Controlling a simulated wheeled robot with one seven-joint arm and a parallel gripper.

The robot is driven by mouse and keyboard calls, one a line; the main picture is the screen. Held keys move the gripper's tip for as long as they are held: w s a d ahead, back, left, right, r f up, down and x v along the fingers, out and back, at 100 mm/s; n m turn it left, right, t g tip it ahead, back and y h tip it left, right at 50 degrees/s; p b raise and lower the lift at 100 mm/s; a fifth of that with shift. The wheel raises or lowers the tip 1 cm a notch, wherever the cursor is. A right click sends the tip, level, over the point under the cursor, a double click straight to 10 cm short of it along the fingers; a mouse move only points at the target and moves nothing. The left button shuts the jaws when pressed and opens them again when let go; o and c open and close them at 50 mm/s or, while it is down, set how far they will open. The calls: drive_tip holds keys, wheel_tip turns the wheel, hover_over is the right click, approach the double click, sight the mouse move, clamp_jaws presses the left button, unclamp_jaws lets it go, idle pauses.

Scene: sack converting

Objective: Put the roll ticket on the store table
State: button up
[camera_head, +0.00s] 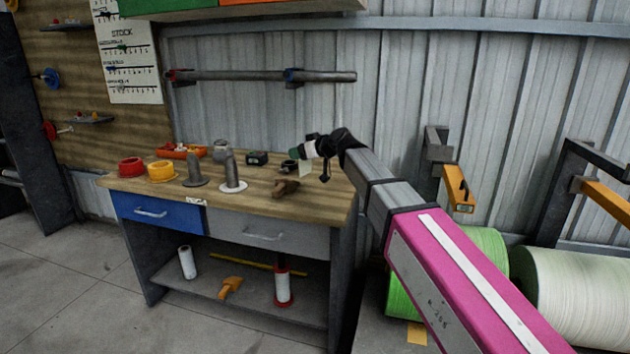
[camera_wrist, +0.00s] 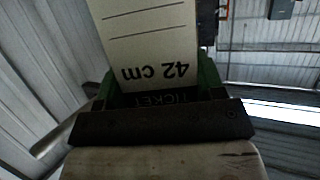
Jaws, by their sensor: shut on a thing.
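The roll ticket (camera_wrist: 150,35) is a pale card with ruled lines and "42 cm" printed on it, upside down in the wrist view. My gripper (camera_wrist: 157,88) is shut on it; a dark part lettered "TICKET" shows at the card's base between green sides. In the head view my gripper (camera_head: 297,154) is over the right part of a wooden-topped workbench, which looks like the store table (camera_head: 240,203). The small pale ticket (camera_head: 306,169) shows just below the gripper there. I cannot tell its exact height above the top.
The front middle is clear. Green (camera_head: 487,250) and white rolls (camera_head: 580,295) are at the right.

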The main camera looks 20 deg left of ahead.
drive_tip(key=shift+w+d+f, duration=0.55)
drive_tip(key=shift+w+f, duration=1.1)
drive_tip(key=shift+f, duration=0.05)
drive_tip(key=shift+w+d+f, duration=0.6)
drive_tip(key=shift+w+f, duration=1.05)
drive_tip(key=shift+f, duration=0.1)
drive_tip(key=shift+w+d+f, duration=0.55)
drive_tip(key=shift+w+f, duration=1.1)
drive_tip(key=shift+f, duration=0.05)
drive_tip(key=shift+f, duration=0.1)
drive_tip(key=shift+f, duration=0.2)
